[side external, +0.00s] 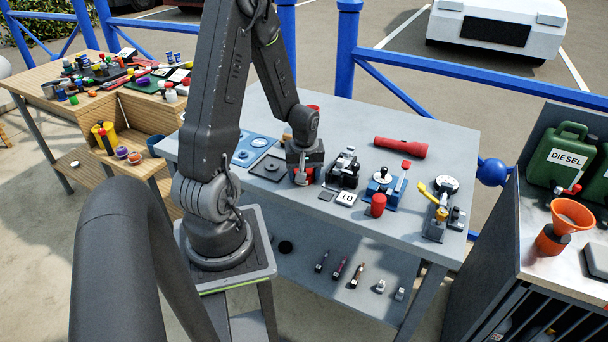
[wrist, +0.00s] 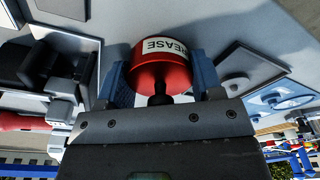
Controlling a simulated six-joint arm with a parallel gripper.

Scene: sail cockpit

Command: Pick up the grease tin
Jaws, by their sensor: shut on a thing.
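The grease tin (wrist: 160,66) is a red round tin with a white label reading GREASE, seen large in the wrist view. It sits between the two blue-grey fingers of my gripper (wrist: 162,84), which are shut on its sides. In the side external view my gripper (side external: 304,172) points down at the grey table, and a little red of the tin (side external: 303,180) shows between the fingers. Most of the tin is hidden there. I cannot tell whether it touches the table.
On the grey table (side external: 420,225), a black device (side external: 344,168) stands close right of my gripper. Beyond it are a blue device (side external: 383,185), a red cylinder (side external: 376,205) and a red flashlight (side external: 401,147). A dark square plate (side external: 269,167) and a blue plate (side external: 250,150) lie left.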

